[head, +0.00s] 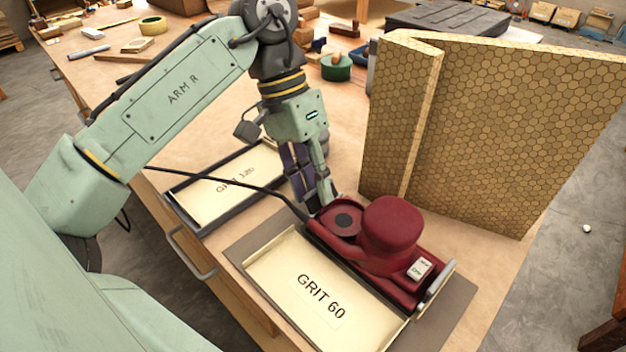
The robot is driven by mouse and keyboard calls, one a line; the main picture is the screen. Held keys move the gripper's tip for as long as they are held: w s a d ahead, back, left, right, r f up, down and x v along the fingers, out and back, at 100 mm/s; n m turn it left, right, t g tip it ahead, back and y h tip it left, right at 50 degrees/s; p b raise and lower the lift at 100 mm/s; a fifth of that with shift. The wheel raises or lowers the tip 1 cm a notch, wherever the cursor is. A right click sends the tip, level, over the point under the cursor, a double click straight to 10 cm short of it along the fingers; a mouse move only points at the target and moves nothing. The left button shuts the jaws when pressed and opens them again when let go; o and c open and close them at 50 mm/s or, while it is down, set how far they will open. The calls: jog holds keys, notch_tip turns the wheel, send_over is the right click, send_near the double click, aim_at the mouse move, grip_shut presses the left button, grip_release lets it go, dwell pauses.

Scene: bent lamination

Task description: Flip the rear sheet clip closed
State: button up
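A dark red sander (390,237) lies on a grey mat, with a round knob and a white label on its body. A pale metal clip (437,287) stands at its near right end. My gripper (316,204) points down at the sander's far left end, with its fingertips at or very close to that end. The rear clip cannot be made out there; the fingers cover that spot. Whether the fingers touch the sander or hold anything cannot be told.
A tray marked GRIT 60 (275,262) lies along the sander's left side. A tray marked GRIT 120 (205,212) is behind it. A dark cable runs to the sander. A tall honeycomb-patterned panel (490,130) stands close behind on the right.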

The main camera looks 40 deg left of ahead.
jog(key=shift+c, duration=0.6)
grip_shut()
jog(key=y, duration=0.1)
jog(key=d+y+p, duration=0.1)
jog(key=y+p, duration=0.1)
jog(key=y, duration=0.1)
jog(key=shift+s+d+r+t, duration=0.1)
jog(key=shift+d+r+t, duration=0.2)
jog(key=shift+r, duration=0.1)
jog(key=shift+s+d+f+y+p, duration=0.1)
jog(key=shift+d+y+p, duration=0.15)
jog(key=shift+y, duration=0.4)
jog(key=shift+d+y+p, duration=0.1)
jog(key=shift+y+p, duration=0.15)
jog(key=shift+y, duration=0.4)
jog(key=shift+d, duration=0.1)
jog(key=shift+o, duration=0.6)
grip_release()
